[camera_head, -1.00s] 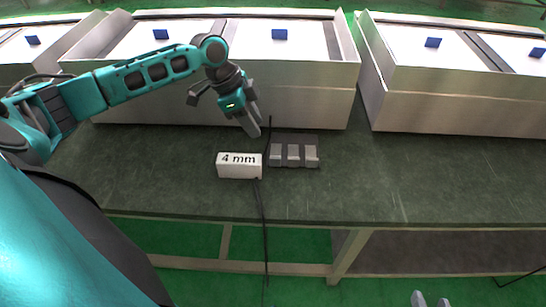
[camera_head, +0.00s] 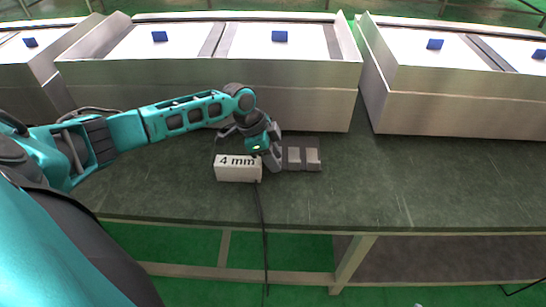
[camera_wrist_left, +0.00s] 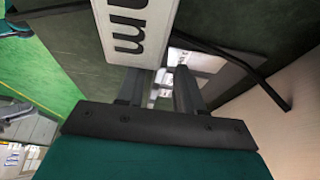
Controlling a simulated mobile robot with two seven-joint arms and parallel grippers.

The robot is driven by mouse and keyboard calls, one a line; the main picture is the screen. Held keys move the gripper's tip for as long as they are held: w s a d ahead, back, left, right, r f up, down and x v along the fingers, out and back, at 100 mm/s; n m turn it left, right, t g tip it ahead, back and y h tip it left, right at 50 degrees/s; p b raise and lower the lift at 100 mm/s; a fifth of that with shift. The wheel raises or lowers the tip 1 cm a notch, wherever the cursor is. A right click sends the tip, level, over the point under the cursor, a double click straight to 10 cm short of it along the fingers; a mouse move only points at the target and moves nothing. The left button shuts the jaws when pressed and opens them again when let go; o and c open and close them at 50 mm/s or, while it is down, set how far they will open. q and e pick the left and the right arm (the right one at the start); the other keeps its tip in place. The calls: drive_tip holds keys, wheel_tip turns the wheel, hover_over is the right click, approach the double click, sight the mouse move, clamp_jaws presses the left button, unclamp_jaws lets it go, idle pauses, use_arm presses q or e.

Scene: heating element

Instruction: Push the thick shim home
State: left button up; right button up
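A white block marked "4 mm" (camera_head: 238,174) stands on the dark green bench. Just right of it is a set of grey metal blocks, whose right ones (camera_head: 312,160) show; the left end is hidden behind my gripper. I cannot tell which piece is the thick shim. My left gripper (camera_head: 274,163) is low over this left end, close beside the "4 mm" block. In the left wrist view its two fingers (camera_wrist_left: 160,88) stand apart with bright metal behind the gap; contact cannot be told. The "4 mm" block (camera_wrist_left: 137,25) fills the top there.
A thin black cable (camera_head: 264,235) runs down over the bench's front edge. Large metal trays with white panels and blue tabs (camera_head: 279,36) stand behind, close to my left arm. The bench right of the grey blocks (camera_head: 420,185) is clear.

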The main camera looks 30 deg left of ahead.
use_arm(q)
drive_tip(key=shift+c, duration=0.2)
clamp_jaws()
idle(1.1)
